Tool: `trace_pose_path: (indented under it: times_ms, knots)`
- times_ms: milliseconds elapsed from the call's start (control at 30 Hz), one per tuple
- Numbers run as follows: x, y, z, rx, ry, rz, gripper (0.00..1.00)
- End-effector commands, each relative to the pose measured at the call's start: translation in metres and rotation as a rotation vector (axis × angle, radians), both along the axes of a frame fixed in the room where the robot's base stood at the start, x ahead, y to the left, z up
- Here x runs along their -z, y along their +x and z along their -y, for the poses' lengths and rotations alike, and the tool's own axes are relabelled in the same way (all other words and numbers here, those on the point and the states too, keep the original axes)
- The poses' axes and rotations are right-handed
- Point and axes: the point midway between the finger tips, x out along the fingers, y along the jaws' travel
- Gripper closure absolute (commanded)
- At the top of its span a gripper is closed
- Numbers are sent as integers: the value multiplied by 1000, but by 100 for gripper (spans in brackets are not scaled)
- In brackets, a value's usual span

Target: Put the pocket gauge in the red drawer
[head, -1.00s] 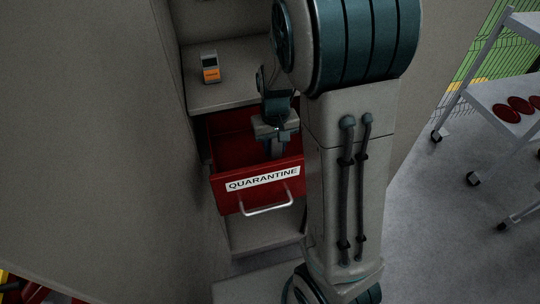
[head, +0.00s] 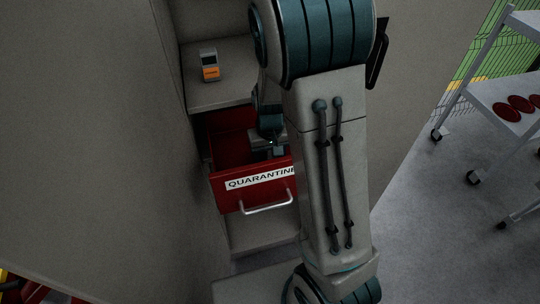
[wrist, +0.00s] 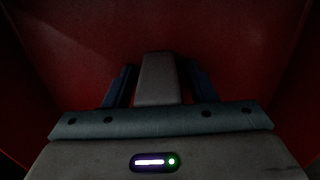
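The red drawer (head: 224,188), labelled QUARANTINE, stands pulled out below a grey shelf. My gripper (head: 266,152) is low inside it, partly hidden by my arm and the drawer front. In the wrist view my gripper (wrist: 158,82) has its two dark blue fingers against the sides of a plain grey block-shaped thing (wrist: 160,75). Red drawer surfaces surround it. No face of this thing shows, so I cannot tell if it is the pocket gauge, or whether it touches the drawer floor. A small grey device with a dark screen and orange label (head: 209,66) stands on the shelf.
The grey shelf (head: 215,98) lies just above and behind the drawer. A tall grey panel (head: 100,120) rises close on the left. A cart (head: 490,98) with several red discs stands at the right, with open floor (head: 430,240) before it.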

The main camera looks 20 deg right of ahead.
Motion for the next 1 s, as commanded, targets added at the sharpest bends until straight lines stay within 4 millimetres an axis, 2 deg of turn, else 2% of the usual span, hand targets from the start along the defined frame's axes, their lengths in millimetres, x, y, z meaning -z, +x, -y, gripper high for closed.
trace_pose_path:
  times_ms: [233,367,800,1000]
  knots:
    - [-1,0,0,0,0,0,49]
    - [-9,1,0,-1,1,2,49]
    - [-98,1,0,-1,0,4,49]
    - [-120,0,0,-1,1,2,49]
